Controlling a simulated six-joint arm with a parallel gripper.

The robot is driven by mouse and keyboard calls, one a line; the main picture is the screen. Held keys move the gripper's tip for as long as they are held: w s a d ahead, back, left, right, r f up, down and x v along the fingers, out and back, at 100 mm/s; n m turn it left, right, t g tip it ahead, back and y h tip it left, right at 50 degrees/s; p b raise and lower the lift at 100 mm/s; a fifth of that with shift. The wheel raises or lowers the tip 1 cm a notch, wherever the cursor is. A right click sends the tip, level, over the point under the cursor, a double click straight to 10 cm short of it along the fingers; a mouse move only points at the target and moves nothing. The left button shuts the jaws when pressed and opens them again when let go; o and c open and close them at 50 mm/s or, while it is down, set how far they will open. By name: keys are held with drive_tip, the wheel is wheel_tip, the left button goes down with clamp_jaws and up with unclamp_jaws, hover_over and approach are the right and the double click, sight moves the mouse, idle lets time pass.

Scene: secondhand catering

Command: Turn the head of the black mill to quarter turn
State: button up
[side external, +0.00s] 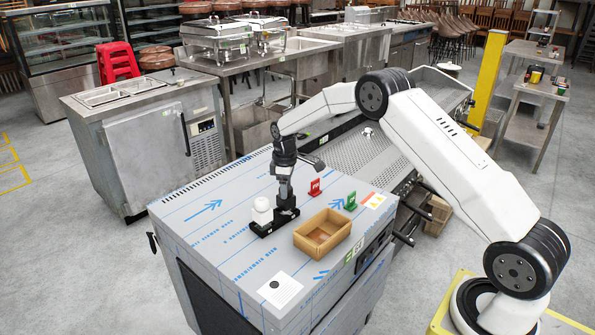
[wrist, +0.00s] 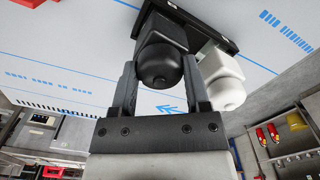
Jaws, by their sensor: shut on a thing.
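The black mill (wrist: 163,64) stands on a black base (side external: 262,227) with its rounded head toward the wrist camera. In the wrist view my gripper (wrist: 160,78) has one finger on each side of this head and is shut on it. In the side view my gripper (side external: 285,176) points down over the mill, and the mill's body is hard to tell from the dark fingers. A white mill (side external: 262,210) stands beside it on the same base, and it shows right of the right finger in the wrist view (wrist: 222,80). I cannot read any turn mark on the head.
A wooden open box (side external: 301,240) sits right in front of the base. A white sheet with a black dot (side external: 280,290) lies near the front. The counter's left part is clear.

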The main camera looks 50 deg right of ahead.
drive_tip(key=m, duration=0.4)
drive_tip(key=shift+m, duration=0.4)
drive_tip(key=m, duration=0.4)
drive_tip(key=shift+m, duration=0.3)
drive_tip(key=o, duration=1.3)
drive_tip(key=shift+r, duration=3.9)
